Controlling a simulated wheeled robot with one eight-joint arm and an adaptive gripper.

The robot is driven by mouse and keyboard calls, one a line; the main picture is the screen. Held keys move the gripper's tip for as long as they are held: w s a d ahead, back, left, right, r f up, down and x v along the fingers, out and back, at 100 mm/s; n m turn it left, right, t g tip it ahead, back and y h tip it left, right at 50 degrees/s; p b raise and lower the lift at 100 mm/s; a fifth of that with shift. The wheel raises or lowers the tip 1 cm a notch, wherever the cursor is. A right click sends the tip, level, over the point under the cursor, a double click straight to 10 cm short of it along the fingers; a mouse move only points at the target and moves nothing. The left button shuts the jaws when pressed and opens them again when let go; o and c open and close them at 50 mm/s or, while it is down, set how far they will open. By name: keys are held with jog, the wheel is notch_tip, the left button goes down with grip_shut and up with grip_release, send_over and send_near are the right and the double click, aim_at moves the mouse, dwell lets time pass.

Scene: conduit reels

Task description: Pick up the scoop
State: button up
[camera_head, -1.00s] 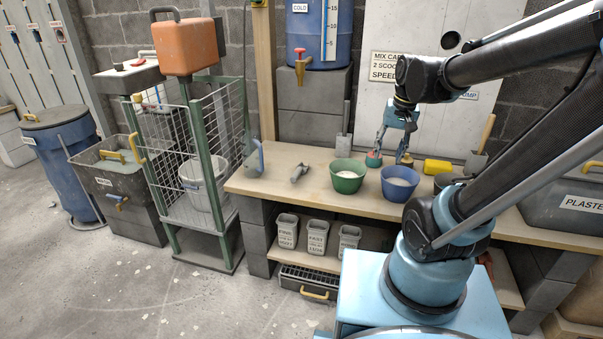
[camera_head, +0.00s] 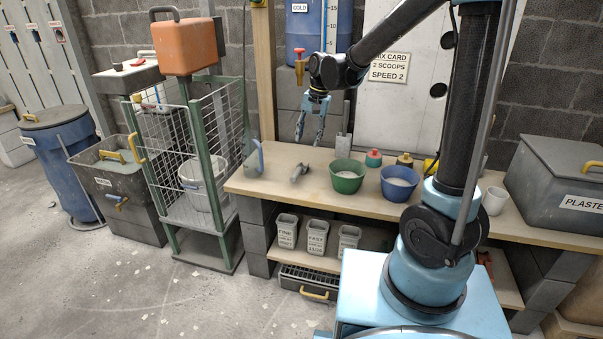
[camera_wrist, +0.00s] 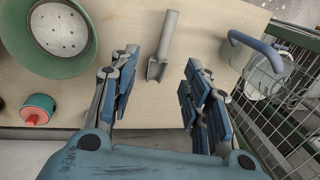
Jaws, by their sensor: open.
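A small grey scoop (camera_head: 299,172) lies on the wooden bench, left of the green bowl. In the wrist view the scoop (camera_wrist: 167,38) lies with its handle pointing away and its hollow end towards my gripper. My gripper (camera_head: 310,140) hangs pointing down above the bench, near the scoop and towards the wall. In the wrist view my gripper (camera_wrist: 158,75) has its fingers spread wide with nothing between them. The scoop's hollow end shows in line with the gap, beyond and below the fingers. The fingers do not appear to touch it.
The green bowl (camera_head: 346,188) with pale powder and a blue bowl (camera_head: 385,197) stand right of the scoop. A grey jug (camera_head: 253,165) with a blue handle stands left. A red-topped pot (camera_head: 374,158) is behind the bowls. The bench around the scoop is clear.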

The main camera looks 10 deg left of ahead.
aim_at(298, 170)
jog(key=a+f, duration=0.1)
jog(key=f, duration=0.3)
jog(key=a+f, duration=0.1)
jog(key=f, duration=0.3)
jog(key=a+f, duration=0.1)
jog(key=f, duration=0.3)
jog(key=shift+w, duration=0.15)
jog(key=shift+w+a+f, duration=0.1)
jog(key=shift+a+f, duration=0.2)
jog(key=shift+f, duration=0.55)
jog(key=shift+a+f, duration=0.3)
jog(key=shift+f, duration=0.5)
jog(key=shift+a+f, duration=0.15)
jog(key=shift+f, duration=0.75)
grip_shut()
